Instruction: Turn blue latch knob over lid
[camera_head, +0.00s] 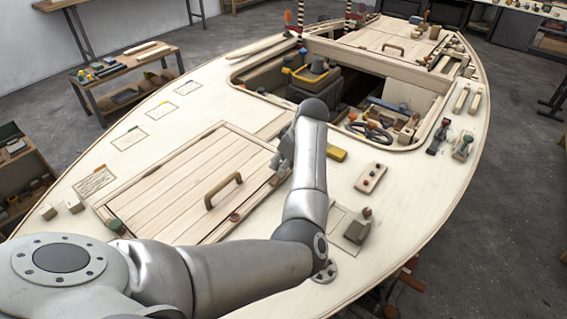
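The lid (172,190) is a planked wooden panel, lying closed in the left part of the deck, with a brown bar handle (223,190) on it. A green knob (115,226) sits at its near left corner, and a reddish-brown knob (234,216) at its right edge. I cannot make out a blue latch knob; it may be hidden by my arm or gripper. My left gripper (280,165) points down at the lid's far right corner, close to the deck. Its fingers are small and partly covered, so their opening is unclear. My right gripper is out of view.
An open cockpit (400,95) with tools and a dark wheel (370,132) lies beyond my arm.

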